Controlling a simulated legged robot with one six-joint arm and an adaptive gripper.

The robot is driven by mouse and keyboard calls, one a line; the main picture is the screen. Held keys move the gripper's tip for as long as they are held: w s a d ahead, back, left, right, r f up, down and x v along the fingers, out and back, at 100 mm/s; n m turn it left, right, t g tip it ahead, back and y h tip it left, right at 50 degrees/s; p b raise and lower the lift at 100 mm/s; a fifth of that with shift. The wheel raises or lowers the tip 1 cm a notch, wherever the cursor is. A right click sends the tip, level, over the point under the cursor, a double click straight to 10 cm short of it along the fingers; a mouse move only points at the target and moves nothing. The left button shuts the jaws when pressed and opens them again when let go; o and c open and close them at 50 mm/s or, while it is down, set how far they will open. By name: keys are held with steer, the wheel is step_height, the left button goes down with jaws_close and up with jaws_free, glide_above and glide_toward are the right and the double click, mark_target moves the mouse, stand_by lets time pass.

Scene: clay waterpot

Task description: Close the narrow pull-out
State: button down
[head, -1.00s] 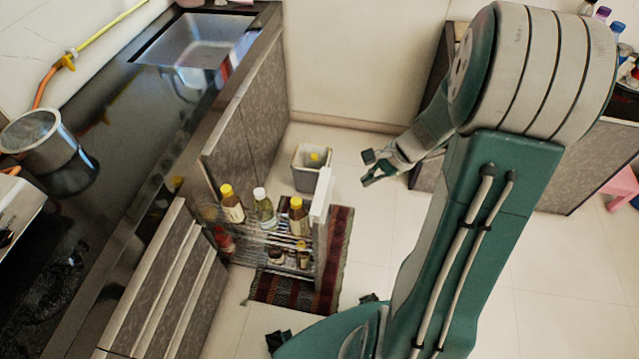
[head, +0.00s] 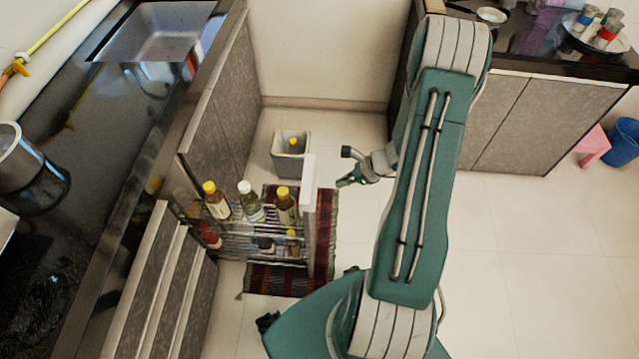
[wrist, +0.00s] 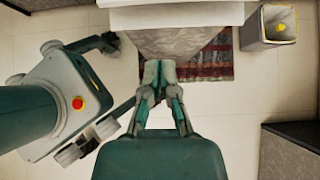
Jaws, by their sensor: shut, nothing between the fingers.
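The narrow pull-out stands out from the left counter in the head view. Its tall front panel (head: 309,205) has a pale top and side edge, and its wire rack (head: 238,238) holds several bottles on two levels. My gripper (head: 346,168) is to the right of the front panel, apart from it in the picture. In the wrist view my gripper (wrist: 160,70) is shut and empty, its fingertips overlapping the lower part of the panel's grey patterned face (wrist: 180,42). I cannot tell whether they touch it.
A striped rug (head: 326,235) lies under and beside the pull-out. A grey bin (head: 290,160) with something yellow inside stands behind it. Counter cabinets (head: 215,120) and drawer fronts (head: 165,290) flank it. Another counter (head: 530,115) stands at the right.

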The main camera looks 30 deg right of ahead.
steer(key=w+a+f, duration=0.2)
steer(key=w+a, duration=0.1)
steer(key=a, duration=0.2)
steer(key=shift+w, duration=0.25)
steer(key=shift+w+a+f, duration=0.1)
